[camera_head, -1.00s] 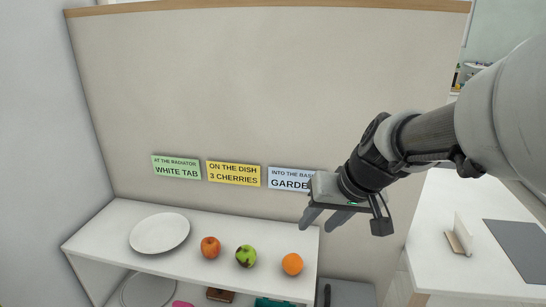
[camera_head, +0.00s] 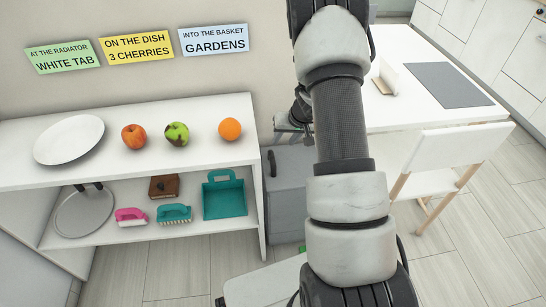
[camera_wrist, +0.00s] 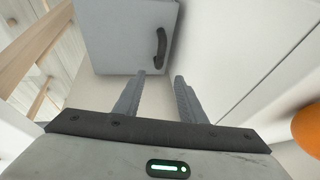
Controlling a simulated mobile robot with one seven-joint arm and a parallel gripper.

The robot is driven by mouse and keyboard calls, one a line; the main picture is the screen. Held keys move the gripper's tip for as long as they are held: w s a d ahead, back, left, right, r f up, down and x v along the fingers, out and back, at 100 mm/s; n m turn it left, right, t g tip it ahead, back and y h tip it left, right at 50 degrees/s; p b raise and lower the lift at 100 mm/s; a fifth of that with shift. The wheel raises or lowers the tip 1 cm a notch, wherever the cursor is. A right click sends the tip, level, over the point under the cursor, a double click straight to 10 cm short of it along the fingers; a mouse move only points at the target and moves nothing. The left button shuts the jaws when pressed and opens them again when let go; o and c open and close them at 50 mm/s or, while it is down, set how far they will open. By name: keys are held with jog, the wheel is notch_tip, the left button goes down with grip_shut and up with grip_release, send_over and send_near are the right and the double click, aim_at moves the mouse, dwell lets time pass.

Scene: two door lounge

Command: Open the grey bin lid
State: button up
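The grey bin (camera_head: 288,200) stands on the floor between the white shelf and the white table. My arm hides its right part in the head view. Its dark curved handle (camera_head: 272,163) shows at the bin's left side. In the wrist view the grey lid (camera_wrist: 118,38) looks shut, with the dark handle (camera_wrist: 160,48) near its right edge. My gripper (camera_wrist: 160,76) is open and empty, its two fingers apart. The handle lies beyond the fingertips, roughly in line with the gap, and looks apart from them. In the head view my gripper (camera_head: 288,128) is partly hidden behind the arm.
The white shelf (camera_head: 215,158) left of the bin carries a plate (camera_head: 68,140), a red apple, a green apple and an orange (camera_head: 230,129). Brushes and a teal dustpan (camera_head: 224,196) lie below. The white table (camera_head: 425,112) and chair (camera_head: 450,160) stand right.

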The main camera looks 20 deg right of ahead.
aim_at(273, 157)
jog(key=b+x, duration=0.1)
jog(key=x, duration=1.4)
jog(key=shift+w+a+f+b, duration=0.1)
jog(key=shift+w+f+b, duration=0.1)
jog(key=shift+f+b, duration=0.15)
grip_shut()
